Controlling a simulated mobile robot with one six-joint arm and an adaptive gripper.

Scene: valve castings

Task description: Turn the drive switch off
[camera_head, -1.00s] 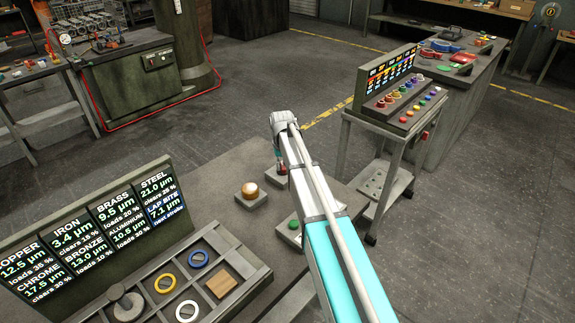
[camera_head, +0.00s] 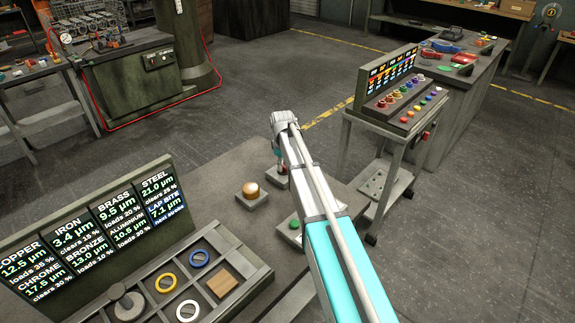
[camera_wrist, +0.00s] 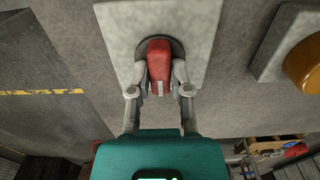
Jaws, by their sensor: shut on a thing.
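The drive switch is a red knob (camera_wrist: 159,62) on a dark round base, set in a pale grey plate (camera_wrist: 200,22) in the wrist view. My gripper (camera_wrist: 160,82) has its two fingers closed on either side of the red knob. In the head view, my gripper (camera_head: 281,166) is at the switch on the bench top, and my arm hides most of the plate. Only a small part of the switch shows there.
A round copper-coloured piece (camera_head: 250,190) on a square block stands close left of my gripper. A green button (camera_head: 295,224) on a plate sits in front. A compartment tray (camera_head: 236,290) and a display board (camera_head: 100,235) are at the left front.

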